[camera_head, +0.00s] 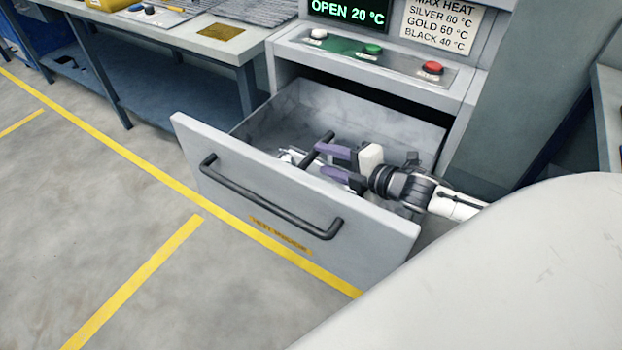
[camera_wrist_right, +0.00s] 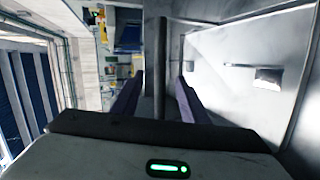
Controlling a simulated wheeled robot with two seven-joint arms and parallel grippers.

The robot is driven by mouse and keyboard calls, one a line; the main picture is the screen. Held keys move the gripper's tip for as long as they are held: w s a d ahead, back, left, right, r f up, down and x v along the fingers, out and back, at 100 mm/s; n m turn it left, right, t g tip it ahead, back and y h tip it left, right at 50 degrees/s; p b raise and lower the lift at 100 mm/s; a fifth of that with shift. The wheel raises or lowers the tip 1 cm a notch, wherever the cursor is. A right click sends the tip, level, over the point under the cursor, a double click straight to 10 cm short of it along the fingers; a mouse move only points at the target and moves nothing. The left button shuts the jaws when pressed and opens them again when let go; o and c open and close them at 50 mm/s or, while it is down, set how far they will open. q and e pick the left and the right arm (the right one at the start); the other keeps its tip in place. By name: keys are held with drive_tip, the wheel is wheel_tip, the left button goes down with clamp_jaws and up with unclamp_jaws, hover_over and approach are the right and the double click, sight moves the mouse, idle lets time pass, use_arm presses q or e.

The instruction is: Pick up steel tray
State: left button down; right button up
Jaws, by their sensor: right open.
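The open drawer (camera_head: 400,225) holds a shiny steel piece (camera_head: 290,156), which looks like part of the steel tray; most of it is hidden by the drawer front and my gripper. A dark bar handle (camera_head: 318,148) stands over it. My right gripper (camera_head: 321,160) reaches into the drawer from the right, its purple fingers open and pointing at this handle. In the right wrist view the dark bar (camera_wrist_right: 160,65) runs upright between the open fingers (camera_wrist_right: 158,90), with gaps on both sides. My left gripper is not in view.
The drawer front carries a black handle (camera_head: 270,200). Above the drawer is a panel with white, green and red (camera_head: 432,68) buttons and a display (camera_head: 348,13) reading OPEN 20 °C. A workbench (camera_head: 185,38) stands at left. The floor (camera_head: 70,210) in front is clear.

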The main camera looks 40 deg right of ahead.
sight(315, 155)
drive_tip(key=shift+x, duration=2.8)
drive_tip(key=shift+c, duration=0.2)
clamp_jaws()
drive_tip(key=shift+s+f, duration=0.1)
drive_tip(key=shift+r, duration=0.2)
